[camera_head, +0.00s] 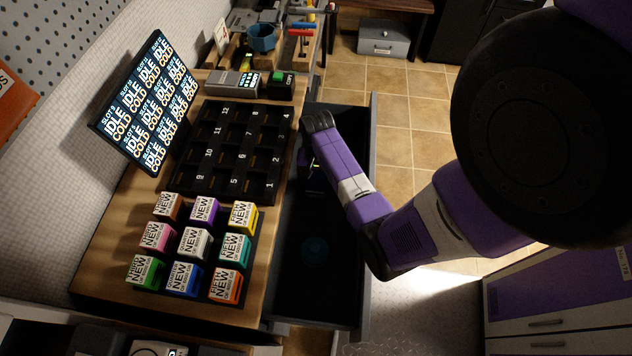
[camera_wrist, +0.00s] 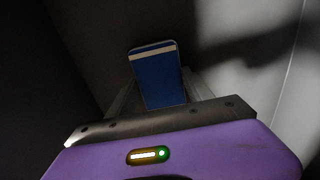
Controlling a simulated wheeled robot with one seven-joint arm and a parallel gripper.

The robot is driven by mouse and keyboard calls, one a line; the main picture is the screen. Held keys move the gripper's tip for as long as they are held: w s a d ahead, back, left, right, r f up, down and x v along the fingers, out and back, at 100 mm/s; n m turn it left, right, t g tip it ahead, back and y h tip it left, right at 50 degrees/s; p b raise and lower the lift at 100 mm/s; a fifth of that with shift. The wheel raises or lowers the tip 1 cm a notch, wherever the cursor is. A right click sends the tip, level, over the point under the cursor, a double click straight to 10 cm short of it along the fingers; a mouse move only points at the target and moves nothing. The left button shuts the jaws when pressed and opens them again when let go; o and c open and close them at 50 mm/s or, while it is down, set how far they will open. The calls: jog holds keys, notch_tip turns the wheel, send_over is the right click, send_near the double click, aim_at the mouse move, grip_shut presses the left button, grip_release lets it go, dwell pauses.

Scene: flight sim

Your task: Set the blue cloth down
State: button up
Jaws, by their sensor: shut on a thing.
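In the wrist view, the blue cloth (camera_wrist: 158,78) is a flat blue piece with a pale stripe near its top edge. It stands up between the fingers of my gripper (camera_wrist: 160,97), which is shut on it. In the head view, my arm reaches over the open dark drawer (camera_head: 345,318) beside the workbench. My gripper (camera_head: 313,176) is a dark shape in or just above the drawer, mostly lost in shadow. The cloth cannot be made out in the head view.
The workbench (camera_head: 110,270) bears a black numbered tray (camera_head: 225,150), several coloured NEW boxes (camera_head: 194,243) and a tilted screen (camera_head: 150,103). The tiled floor (camera_head: 395,125) right of the drawer is clear.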

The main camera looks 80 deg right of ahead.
aim_at(317, 180)
jog(key=shift+f, duration=0.35)
jog(key=o, duration=1.2)
jog(key=shift+r, duration=3.8)
